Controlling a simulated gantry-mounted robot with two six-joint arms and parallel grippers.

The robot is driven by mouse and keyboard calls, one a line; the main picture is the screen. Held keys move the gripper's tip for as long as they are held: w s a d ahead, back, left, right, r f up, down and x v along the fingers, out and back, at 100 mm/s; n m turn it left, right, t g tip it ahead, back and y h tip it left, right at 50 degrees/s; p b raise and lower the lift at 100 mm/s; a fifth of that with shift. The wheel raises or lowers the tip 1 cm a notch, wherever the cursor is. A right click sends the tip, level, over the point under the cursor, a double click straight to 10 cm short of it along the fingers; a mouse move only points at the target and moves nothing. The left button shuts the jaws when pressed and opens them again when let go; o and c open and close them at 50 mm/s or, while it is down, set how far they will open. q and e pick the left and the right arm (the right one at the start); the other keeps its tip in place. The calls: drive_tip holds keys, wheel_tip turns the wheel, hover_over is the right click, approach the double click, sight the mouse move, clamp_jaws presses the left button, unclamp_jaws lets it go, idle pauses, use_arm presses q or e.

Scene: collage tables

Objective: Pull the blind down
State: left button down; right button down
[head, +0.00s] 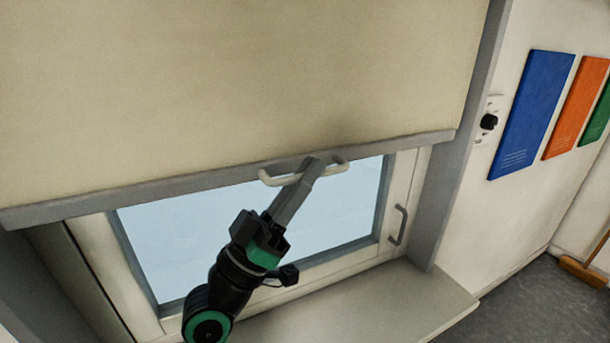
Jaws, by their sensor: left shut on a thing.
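The cream blind (240,85) hangs over the upper part of the window, and its grey bottom bar (180,186) slopes up to the right in the head view. A pale handle (274,180) sits on the bar near its middle. My left gripper (312,166) is at the handle, shut on it, with its arm reaching up from below. The fingertips partly hide the handle's middle. Below the bar, the lower part of the window pane (340,215) is uncovered. My right gripper is not in view.
A window sill (350,305) juts out below the window. A grey window handle (399,225) is on the right of the frame. A black knob (488,122) and blue, orange and green panels (531,115) are on the right wall. A broom (583,271) stands at far right.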

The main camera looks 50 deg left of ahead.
use_arm(q)
drive_tip(key=shift+f, duration=0.1)
drive_tip(key=c, duration=0.9)
unclamp_jaws()
